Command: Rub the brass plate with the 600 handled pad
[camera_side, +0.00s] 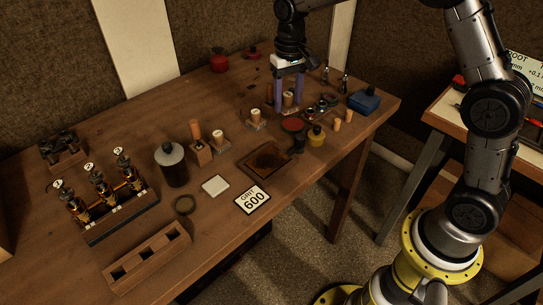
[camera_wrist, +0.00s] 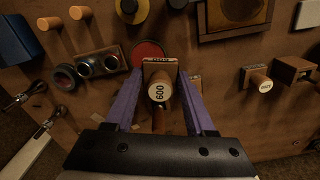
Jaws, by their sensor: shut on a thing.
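My gripper (camera_side: 288,104) has its purple fingers down around a handled pad (camera_side: 288,99) at the far side of the bench. In the wrist view, the pad's round handle top reads 600 (camera_wrist: 159,91), and it is between the fingers of my gripper (camera_wrist: 160,78). I cannot tell whether the pad touches the bench. The brass plate (camera_side: 265,160) is a dark brown square in a wooden frame, nearer the bench's front edge. It also shows at the top right of the wrist view (camera_wrist: 233,10). My gripper is apart from it.
A GRIT 600 card (camera_side: 252,199) lies at the front edge, near a white square (camera_side: 215,185). Other handled pads (camera_side: 255,120) stand left of my gripper. A red disc (camera_side: 292,124), a yellow-bodied jar (camera_side: 316,137) and a black object (camera_side: 297,144) stand near the plate. A blue box (camera_side: 364,102) is right.

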